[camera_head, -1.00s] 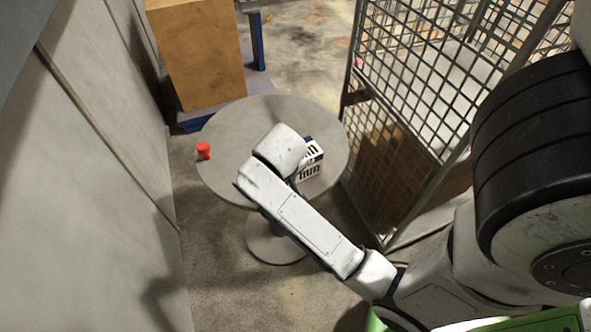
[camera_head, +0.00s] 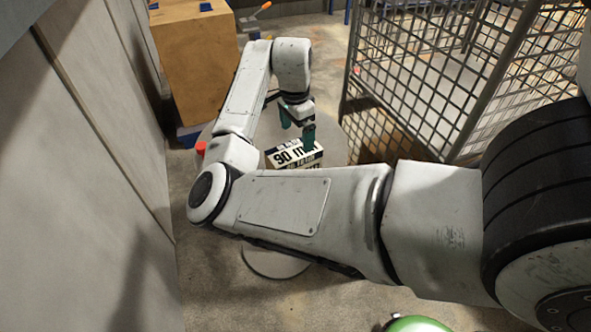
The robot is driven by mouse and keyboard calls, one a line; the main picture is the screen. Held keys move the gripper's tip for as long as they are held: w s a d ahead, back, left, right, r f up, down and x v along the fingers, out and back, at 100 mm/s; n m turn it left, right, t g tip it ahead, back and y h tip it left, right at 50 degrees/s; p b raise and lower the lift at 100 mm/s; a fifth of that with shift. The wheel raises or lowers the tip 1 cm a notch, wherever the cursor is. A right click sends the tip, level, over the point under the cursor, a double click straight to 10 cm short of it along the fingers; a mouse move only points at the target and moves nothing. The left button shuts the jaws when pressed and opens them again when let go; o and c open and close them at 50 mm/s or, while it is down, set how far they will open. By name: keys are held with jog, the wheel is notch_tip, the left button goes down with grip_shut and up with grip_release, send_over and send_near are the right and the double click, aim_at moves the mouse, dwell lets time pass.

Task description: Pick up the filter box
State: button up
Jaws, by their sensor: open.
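The filter box (camera_head: 293,156), a small black and white box with printed lettering, sits on the round grey table (camera_head: 335,149). Its lower part is hidden behind my arm. My gripper (camera_head: 297,127) points down over the box's far side, its teal fingers apart. Nothing shows between the fingers. The nearer finger overlaps the box's upper right edge in the picture; I cannot tell if it touches.
A red object (camera_head: 201,148) stands at the table's left edge, partly covered by my arm. A wire mesh cage (camera_head: 420,80) rises on the right. A wooden crate (camera_head: 196,62) stands behind. A grey wall (camera_head: 75,130) runs along the left.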

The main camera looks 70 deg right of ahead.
aim_at(294, 160)
jog(key=shift+w+a+f+m+y, duration=0.15)
jog(key=shift+w+a+m+y, duration=0.15)
jog(key=shift+w+a, duration=0.1)
jog(key=shift+f, duration=0.35)
notch_tip(294, 160, down, 10)
jog(key=shift+s+d, duration=0.1)
jog(key=shift+c, duration=0.5)
jog(key=shift+r, duration=0.1)
jog(key=c, duration=1.1)
